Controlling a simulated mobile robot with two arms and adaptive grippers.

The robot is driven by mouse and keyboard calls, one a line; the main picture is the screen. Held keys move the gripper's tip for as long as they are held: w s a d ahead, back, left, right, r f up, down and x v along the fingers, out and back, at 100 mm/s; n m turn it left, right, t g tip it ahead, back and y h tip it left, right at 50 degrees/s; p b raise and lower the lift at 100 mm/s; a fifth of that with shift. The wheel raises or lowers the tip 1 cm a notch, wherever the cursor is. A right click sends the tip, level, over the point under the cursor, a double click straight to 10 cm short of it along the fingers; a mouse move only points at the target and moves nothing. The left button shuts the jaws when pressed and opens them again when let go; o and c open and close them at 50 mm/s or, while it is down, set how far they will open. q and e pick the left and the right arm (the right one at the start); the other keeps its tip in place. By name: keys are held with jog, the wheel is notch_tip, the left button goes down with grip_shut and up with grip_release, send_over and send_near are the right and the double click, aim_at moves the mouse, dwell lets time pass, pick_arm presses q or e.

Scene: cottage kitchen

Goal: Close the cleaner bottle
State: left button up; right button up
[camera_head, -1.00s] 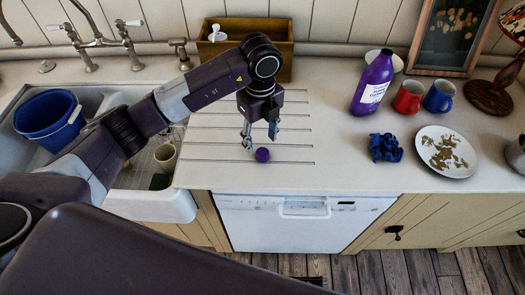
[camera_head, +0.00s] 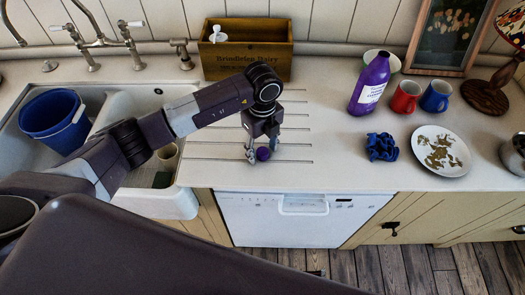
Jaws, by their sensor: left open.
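The purple cleaner bottle (camera_head: 371,84) stands upright on the counter at the right of centre, and its neck looks uncapped. A small purple cap (camera_head: 263,154) lies on the grooved drainer near the counter's front edge. My left gripper (camera_head: 262,158) points down with its fingers apart, one on each side of the cap. I cannot tell whether the fingers touch it. My right gripper is not in view.
A blue cloth (camera_head: 381,147), a plate with scraps (camera_head: 441,151), a red mug (camera_head: 406,97) and a blue mug (camera_head: 437,97) are near the bottle. A wooden box (camera_head: 246,50) stands behind. The sink (camera_head: 98,96) is at left. Counter between cap and bottle is clear.

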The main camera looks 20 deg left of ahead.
pick_arm(q)
jog(key=shift+c, duration=0.5)
jog(key=c, duration=0.7)
jog(key=shift+o, duration=0.2)
jog(key=shift+r, duration=0.1)
notch_tip(320, 180, up, 11)
jog(key=b, duration=0.4)
notch_tip(320, 180, up, 7)
send_over(263, 151)
jog(key=shift+s+r, duration=0.1)
jog(key=shift+r, duration=0.85)
